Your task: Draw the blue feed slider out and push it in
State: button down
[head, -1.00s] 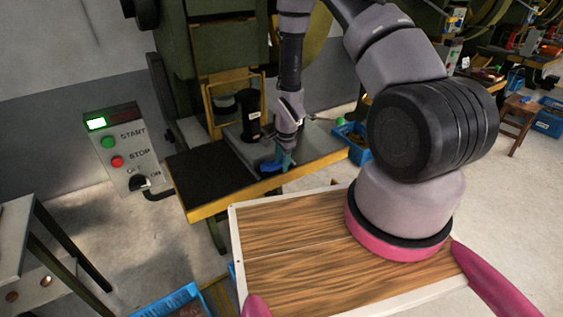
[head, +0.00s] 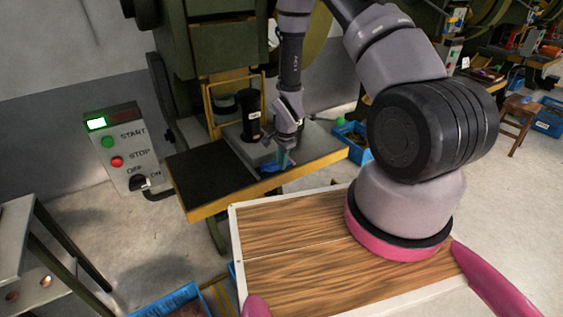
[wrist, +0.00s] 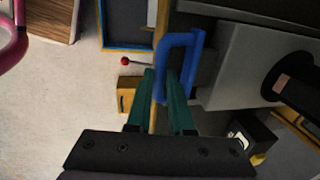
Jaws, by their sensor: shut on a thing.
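The blue feed slider handle (head: 271,168) is at the front of the press's grey feed block. In the wrist view it is a blue U-shaped loop (wrist: 197,45) beside the grey block. My gripper (head: 284,160) is at the handle, with its teal fingers pointing down. In the wrist view the fingers (wrist: 167,82) are closed around the near bar of the loop. In the head view the fingers and wrist partly cover the handle and the block behind it.
A black cylinder (head: 249,115) stands on the grey block, close to my wrist. The dark bench plate (head: 215,178) left of the handle is bare. A control box (head: 124,150) with green and red buttons stands further left. A red-knobbed lever (wrist: 125,61) shows near the fingers.

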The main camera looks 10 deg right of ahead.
dwell(0.8)
jog(key=s+d, duration=0.2)
jog(key=s, duration=0.6)
jog(key=shift+d, duration=0.3)
jog(key=shift+s, duration=0.1)
jog(key=c, duration=0.8)
grip_release()
notch_tip(320, 180, up, 11)
jog(key=s, duration=0.1)
jog(key=shift+s+d+f, duration=0.15)
jog(key=shift+s+d, duration=0.2)
jog(key=shift+s, duration=0.05)
